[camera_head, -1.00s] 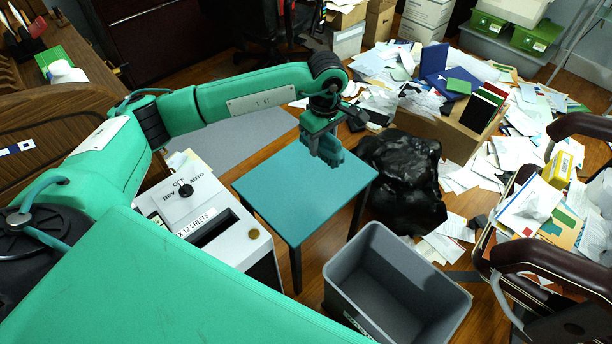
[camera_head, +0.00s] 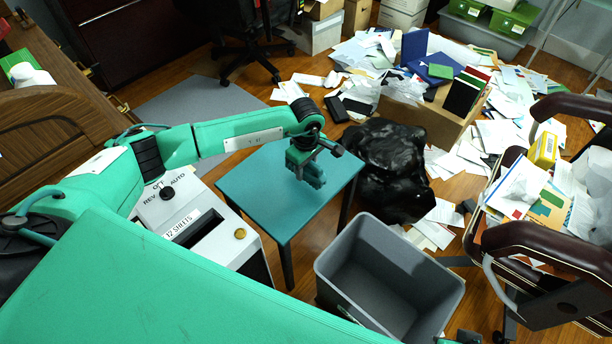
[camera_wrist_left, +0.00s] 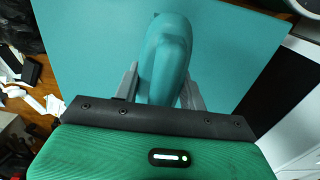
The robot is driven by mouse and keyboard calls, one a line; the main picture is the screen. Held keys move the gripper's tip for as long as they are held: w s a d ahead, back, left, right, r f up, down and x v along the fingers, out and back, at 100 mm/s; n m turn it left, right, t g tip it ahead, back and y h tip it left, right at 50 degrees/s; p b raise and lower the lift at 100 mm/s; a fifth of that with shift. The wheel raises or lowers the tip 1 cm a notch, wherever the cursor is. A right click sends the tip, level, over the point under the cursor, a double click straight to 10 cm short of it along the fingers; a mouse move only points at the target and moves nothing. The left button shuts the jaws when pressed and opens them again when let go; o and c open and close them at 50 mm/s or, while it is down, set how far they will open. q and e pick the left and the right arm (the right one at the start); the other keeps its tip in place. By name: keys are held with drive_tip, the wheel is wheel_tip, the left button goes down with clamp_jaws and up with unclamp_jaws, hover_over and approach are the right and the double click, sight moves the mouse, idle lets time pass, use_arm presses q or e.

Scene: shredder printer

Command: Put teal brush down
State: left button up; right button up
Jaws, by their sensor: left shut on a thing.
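The teal brush (camera_head: 316,177) is held in my left gripper (camera_head: 305,166) over the small teal-topped table (camera_head: 262,190). In the left wrist view the brush (camera_wrist_left: 168,58) is a smooth rounded teal body between the two grey fingers of the left gripper (camera_wrist_left: 160,88). The gripper is shut on it. The table top (camera_wrist_left: 90,40) fills most of the background there. The brush is close in colour to the table, and I cannot tell whether it touches the top.
The table top is otherwise bare. A grey bin (camera_head: 375,235) stands in front of it, a black bag (camera_head: 388,165) to its right, and a shredder (camera_head: 205,225) to its left. Papers and a cardboard box (camera_head: 425,120) lie behind. A chair (camera_head: 540,245) stands at the right.

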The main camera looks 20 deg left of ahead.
sight(306, 175)
use_arm(q)
wheel_tip(306, 175, down, 4)
drive_tip(key=shift+r, duration=0.25)
drive_tip(key=shift+f, duration=0.35)
use_arm(e)
drive_tip(key=shift+w+a, duration=0.25)
drive_tip(key=shift+a, duration=0.05)
drive_tip(key=shift+f, duration=0.1)
use_arm(q)
drive_tip(key=shift+b, duration=0.3)
drive_tip(key=shift+f, duration=0.1)
drive_tip(key=o, duration=1.1)
use_arm(e)
drive_tip(key=shift+w+a, duration=0.15)
